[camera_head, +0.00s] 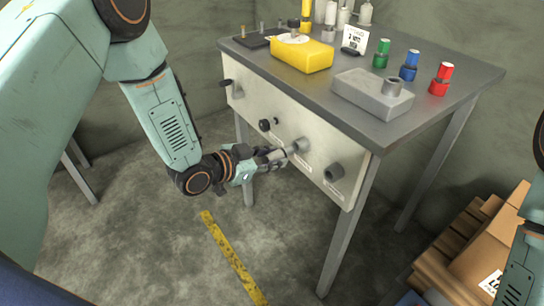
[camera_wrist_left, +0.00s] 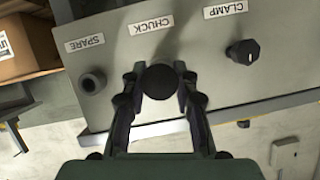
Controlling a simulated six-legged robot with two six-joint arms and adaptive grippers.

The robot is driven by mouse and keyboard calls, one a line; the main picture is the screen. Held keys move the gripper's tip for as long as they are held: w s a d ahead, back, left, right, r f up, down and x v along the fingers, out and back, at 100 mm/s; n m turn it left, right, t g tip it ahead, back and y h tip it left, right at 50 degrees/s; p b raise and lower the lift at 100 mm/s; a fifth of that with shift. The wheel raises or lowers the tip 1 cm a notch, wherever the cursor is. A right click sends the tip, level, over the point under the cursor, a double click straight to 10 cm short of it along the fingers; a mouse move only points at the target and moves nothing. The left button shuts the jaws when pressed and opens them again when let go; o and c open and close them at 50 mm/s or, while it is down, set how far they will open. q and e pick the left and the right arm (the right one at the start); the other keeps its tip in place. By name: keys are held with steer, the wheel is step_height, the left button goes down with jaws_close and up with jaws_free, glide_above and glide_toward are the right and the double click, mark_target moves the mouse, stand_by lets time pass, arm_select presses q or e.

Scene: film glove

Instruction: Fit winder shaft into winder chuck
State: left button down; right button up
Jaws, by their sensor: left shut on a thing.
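My left gripper (camera_head: 278,156) is shut on the winder shaft (camera_head: 290,150), close in front of the cream panel of the bench. In the left wrist view the fingers (camera_wrist_left: 160,88) close on both sides of the shaft's dark round end (camera_wrist_left: 159,81). The grey winder chuck (camera_head: 301,145) sticks out of the panel at the shaft's tip. In the left wrist view the shaft hides the chuck, below the CHUCK label (camera_wrist_left: 151,24). I cannot tell whether the shaft is inside the chuck or just in front of it. My right gripper is out of view.
The SPARE socket (camera_head: 334,172) and the black CLAMP knob (camera_wrist_left: 243,52) flank the chuck. The bench top (camera_head: 345,62) carries a yellow block (camera_head: 302,54), a grey block (camera_head: 372,93) and coloured cylinders. Cardboard boxes (camera_head: 490,245) stand at lower right. The floor before the bench is clear.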

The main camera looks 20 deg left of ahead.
mark_target(276, 153)
arm_select(q)
steer(key=shift+w+d+b, duration=0.15)
steer(key=shift+w+d, duration=0.4)
steer(key=shift+w, duration=0.15)
steer(key=shift+w+d+b, duration=0.15)
steer(key=shift+w+d, duration=0.35)
steer(key=shift+w, duration=0.2)
stand_by(0.9)
steer(key=c, duration=1)
jaws_free()
steer(key=shift+o, duration=0.2)
steer(key=v, duration=1.2)
steer(key=shift+s, duration=0.1)
